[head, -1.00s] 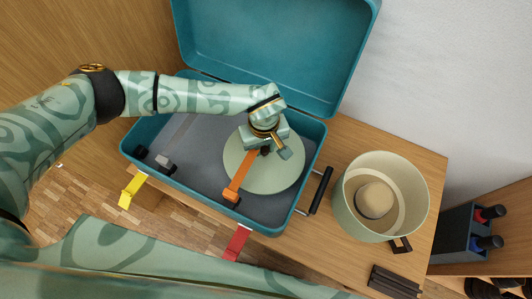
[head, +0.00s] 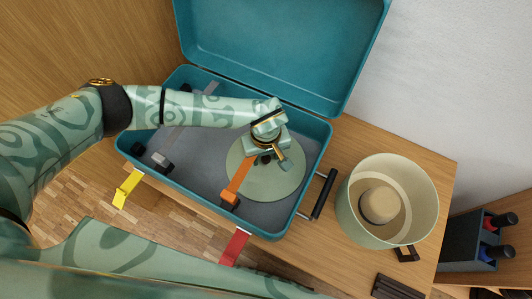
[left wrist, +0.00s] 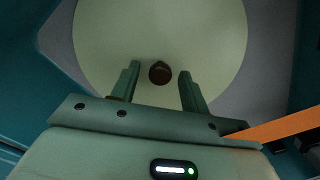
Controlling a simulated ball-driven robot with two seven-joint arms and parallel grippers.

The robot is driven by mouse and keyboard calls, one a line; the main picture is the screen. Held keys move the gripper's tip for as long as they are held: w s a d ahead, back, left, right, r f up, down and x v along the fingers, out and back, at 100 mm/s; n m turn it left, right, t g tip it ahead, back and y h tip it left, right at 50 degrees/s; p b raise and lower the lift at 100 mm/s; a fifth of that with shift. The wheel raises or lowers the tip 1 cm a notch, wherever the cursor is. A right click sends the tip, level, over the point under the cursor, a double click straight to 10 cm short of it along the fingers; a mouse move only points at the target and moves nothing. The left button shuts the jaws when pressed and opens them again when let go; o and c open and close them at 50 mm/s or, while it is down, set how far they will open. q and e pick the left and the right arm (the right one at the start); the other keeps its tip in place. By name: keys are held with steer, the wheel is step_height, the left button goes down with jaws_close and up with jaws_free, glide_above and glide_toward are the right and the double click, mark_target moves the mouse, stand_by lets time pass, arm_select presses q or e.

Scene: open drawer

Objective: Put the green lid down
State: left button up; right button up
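The round pale green lid (head: 275,187) lies flat inside the open teal suitcase (head: 318,150), on its grey bottom. In the left wrist view the lid (left wrist: 160,30) fills the upper middle, with its small dark brown knob (left wrist: 160,73) near its centre. My left gripper (head: 268,157) is right above the lid. Its two fingers (left wrist: 158,75) are spread on either side of the knob, with a gap on both sides, so it is open. In the head view the gripper partly covers the knob. My right gripper is not in view.
A cream pot (head: 347,220) with a round object (head: 380,205) inside stands right of the suitcase on the wooden surface (head: 440,185). The suitcase cover (head: 280,50) stands open behind. A dark bottle holder (head: 465,240) is at far right.

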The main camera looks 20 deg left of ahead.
mark_target(266, 158)
arm_select(q)
step_height(266, 158, up, 12)
steer(key=p, duration=0.6)
steer(key=shift+r, duration=0.15)
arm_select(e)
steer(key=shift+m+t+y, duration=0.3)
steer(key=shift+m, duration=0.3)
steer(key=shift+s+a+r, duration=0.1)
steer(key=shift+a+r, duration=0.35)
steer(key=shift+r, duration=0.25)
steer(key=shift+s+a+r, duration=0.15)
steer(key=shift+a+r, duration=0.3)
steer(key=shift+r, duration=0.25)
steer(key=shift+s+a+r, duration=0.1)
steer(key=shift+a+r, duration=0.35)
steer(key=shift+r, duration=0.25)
